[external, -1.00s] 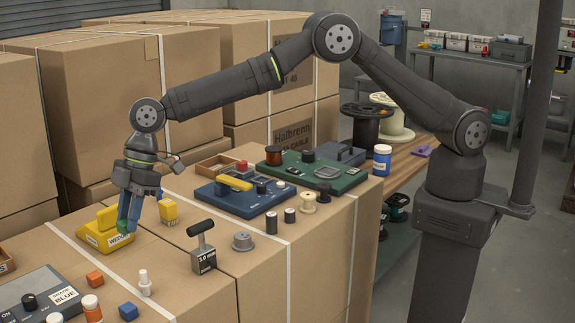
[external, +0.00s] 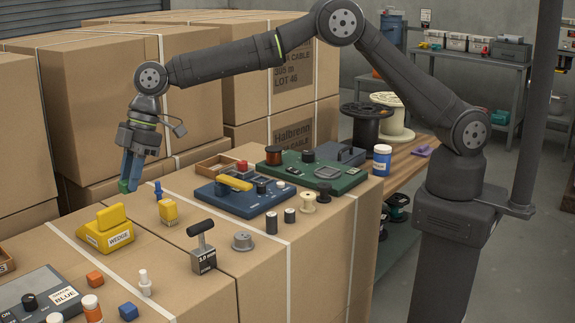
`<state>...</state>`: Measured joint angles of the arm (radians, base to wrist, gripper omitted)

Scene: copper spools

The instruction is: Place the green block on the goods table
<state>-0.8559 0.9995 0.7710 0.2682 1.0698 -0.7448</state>
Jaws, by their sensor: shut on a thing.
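The green block (external: 124,186) is at the tips of my gripper (external: 128,182), which is shut on it. Only part of the block shows below the blue fingers. My gripper points down and holds the block above the far edge of the carton top, behind the yellow wedge (external: 106,231). Whether the block is over the carton or past its edge I cannot tell. Which surface is the goods table is not marked; a wooden table (external: 409,153) stands to the right, beyond the cartons, with spools on it.
A blue peg (external: 158,190) and a yellow block (external: 168,212) stand right of my gripper. A handled weight (external: 203,250), a blue panel (external: 240,198) and a green panel (external: 312,174) occupy the carton top. Tall cartons (external: 105,100) rise behind.

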